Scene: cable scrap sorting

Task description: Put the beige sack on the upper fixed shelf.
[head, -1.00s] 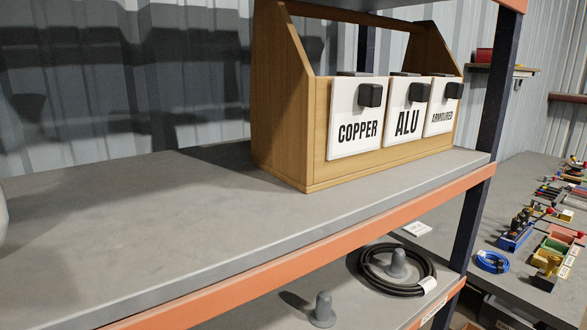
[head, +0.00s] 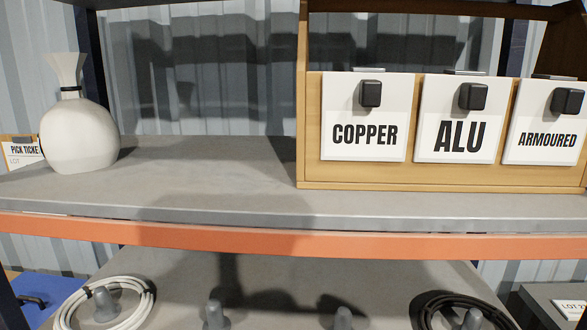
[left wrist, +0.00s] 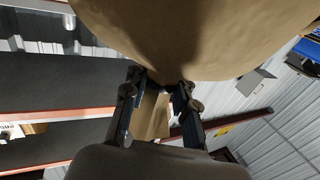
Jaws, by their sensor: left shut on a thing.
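The beige sack (left wrist: 205,45) fills the top of the left wrist view, and its narrower tan end (left wrist: 150,118) shows between the fingers. My left gripper (left wrist: 158,88) is shut on the sack at its narrowed part. The upper fixed shelf (head: 215,172) spans the head view, a grey board with an orange front beam. Neither the beige sack nor either gripper shows in the head view. My right gripper is in no current view.
A white sack (head: 78,132) stands upright at the shelf's left end. A wooden box with COPPER, ALU and ARMOURED tags (head: 310,130) takes the right part. The board between them is clear. Below, a lower shelf holds pegs, a white coil (head: 138,315) and a black coil (head: 425,310).

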